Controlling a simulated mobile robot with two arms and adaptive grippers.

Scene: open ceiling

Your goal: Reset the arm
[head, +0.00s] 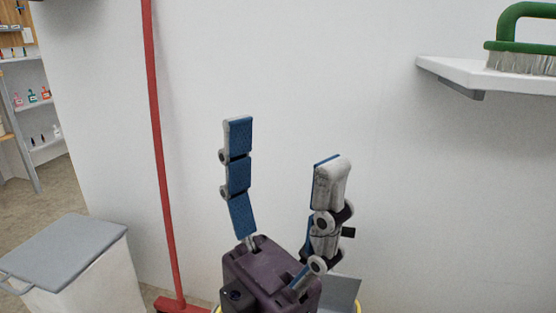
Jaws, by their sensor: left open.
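My left gripper (282,165) is in the lower middle of the head view, with its fingers pointing up. Its two jointed fingers, with blue pads and grey links, stand wide apart. Nothing is between them; only the white wall (390,200) shows behind. The purple gripper body hides part of what is below it. My right gripper is not in the head view.
A red pole (158,130) leans on the wall left of my gripper. A white bin with a grey lid (65,255) stands lower left. A white wall shelf (465,73) holds a green-handled brush (520,48) upper right. Shelves with bottles (35,97) are far left.

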